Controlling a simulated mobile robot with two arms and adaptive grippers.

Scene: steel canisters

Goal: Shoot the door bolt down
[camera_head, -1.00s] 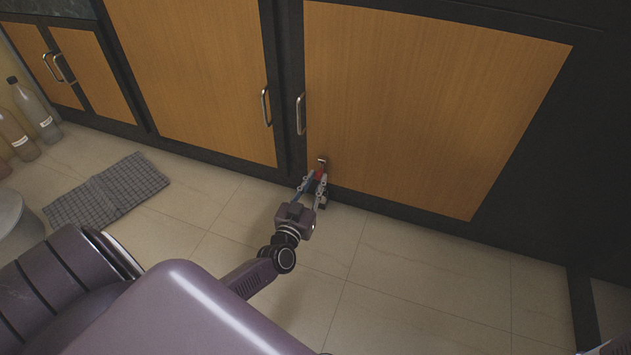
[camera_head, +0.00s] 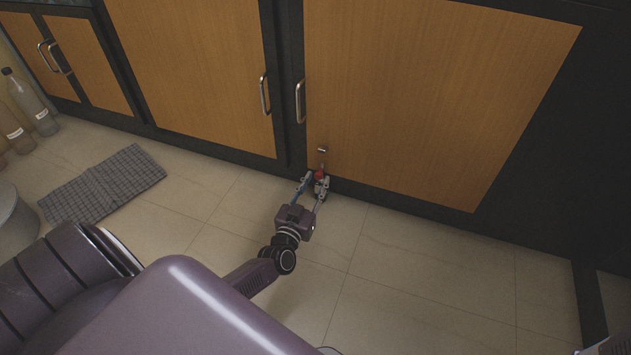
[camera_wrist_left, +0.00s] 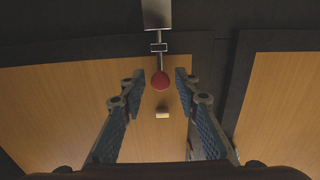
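The door bolt has a round red knob (camera_head: 320,175) low on the right wooden door (camera_head: 400,100), near its handle edge. A small metal bracket (camera_head: 322,150) sits on the door just above the knob. In the left wrist view the red knob (camera_wrist_left: 160,80) joins a thin metal rod (camera_wrist_left: 158,58) that runs to a grey metal plate (camera_wrist_left: 157,13). My left gripper (camera_head: 313,182) is low at the door's bottom edge. Its two fingers (camera_wrist_left: 159,88) are open on either side of the knob, with a gap visible on each side.
A second wooden door (camera_head: 195,75) stands to the left, with metal handles (camera_head: 299,102) on both doors. A grey checked mat (camera_head: 103,187) lies on the tiled floor, with bottles (camera_head: 34,107) at the far left. Floor at right is clear.

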